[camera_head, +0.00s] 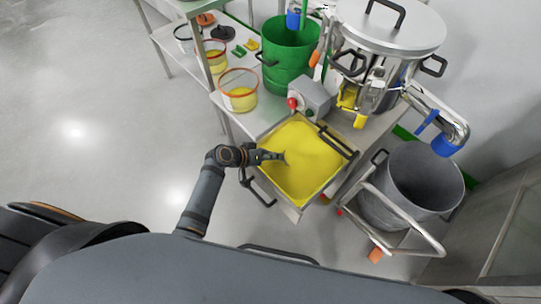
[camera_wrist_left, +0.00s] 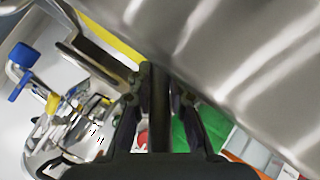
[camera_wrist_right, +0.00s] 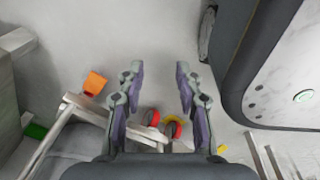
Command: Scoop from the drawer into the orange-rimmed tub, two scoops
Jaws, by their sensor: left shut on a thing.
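The drawer (camera_head: 299,206) is pulled out below the bench and filled with yellow powder (camera_head: 310,150). My left gripper (camera_head: 264,157) is over the drawer's left side. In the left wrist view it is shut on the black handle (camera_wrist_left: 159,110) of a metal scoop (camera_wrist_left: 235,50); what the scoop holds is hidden. A tub with an orange-red rim (camera_head: 238,90) stands on the bench, left of the drawer, with yellow material inside. A second tub with an orange rim (camera_head: 211,56) stands farther back. My right gripper (camera_wrist_right: 160,75) is open and empty, above the floor.
A green drum (camera_head: 289,54) and a grey box with a red knob (camera_head: 309,98) stand behind the drawer. A steel vessel (camera_head: 390,25) is at the back right. A grey bin on a trolley (camera_head: 412,180) is right of the drawer. Floor at left is clear.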

